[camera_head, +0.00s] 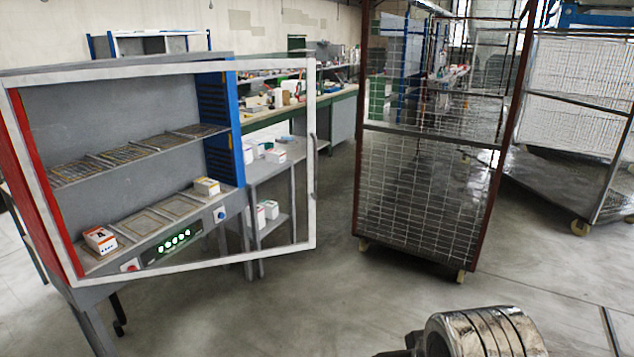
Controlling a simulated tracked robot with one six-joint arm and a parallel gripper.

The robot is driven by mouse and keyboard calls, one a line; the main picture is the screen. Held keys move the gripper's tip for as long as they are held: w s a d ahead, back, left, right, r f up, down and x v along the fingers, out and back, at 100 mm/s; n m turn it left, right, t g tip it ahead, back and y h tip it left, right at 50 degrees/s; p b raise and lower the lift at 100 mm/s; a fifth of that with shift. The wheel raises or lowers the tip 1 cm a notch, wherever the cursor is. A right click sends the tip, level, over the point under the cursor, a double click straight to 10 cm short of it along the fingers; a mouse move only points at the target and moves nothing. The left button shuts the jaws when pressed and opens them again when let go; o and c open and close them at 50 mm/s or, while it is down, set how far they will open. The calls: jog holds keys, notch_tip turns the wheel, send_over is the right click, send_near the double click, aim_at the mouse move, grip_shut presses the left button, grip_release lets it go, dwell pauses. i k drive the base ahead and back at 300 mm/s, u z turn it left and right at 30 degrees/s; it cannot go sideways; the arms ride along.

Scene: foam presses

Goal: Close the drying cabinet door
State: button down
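The drying cabinet (120,105) stands at the left, with a grey interior, a red left side and a blue right post. Its door is a white frame with a clear pane (309,215). The door stands open, with its left edge along the red side and its free right edge out past the cabinet's blue post. A slim handle (313,150) is on that free edge. Through the pane I see a wire shelf (130,155), small boxes and a lit control panel (174,242). A ribbed metal part at the bottom right looks like my arm; no gripper fingers show.
A tall wire-mesh cart (430,190) on casters stands right of the door, with a gap between. Another mesh cart (580,100) is at the far right. A grey side table (277,165) with boxes shows behind the door. The floor in front is clear.

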aim_at(7, 111)
jog(key=u, duration=0.5)
jog(key=i, duration=1)
jog(key=u, duration=0.65)
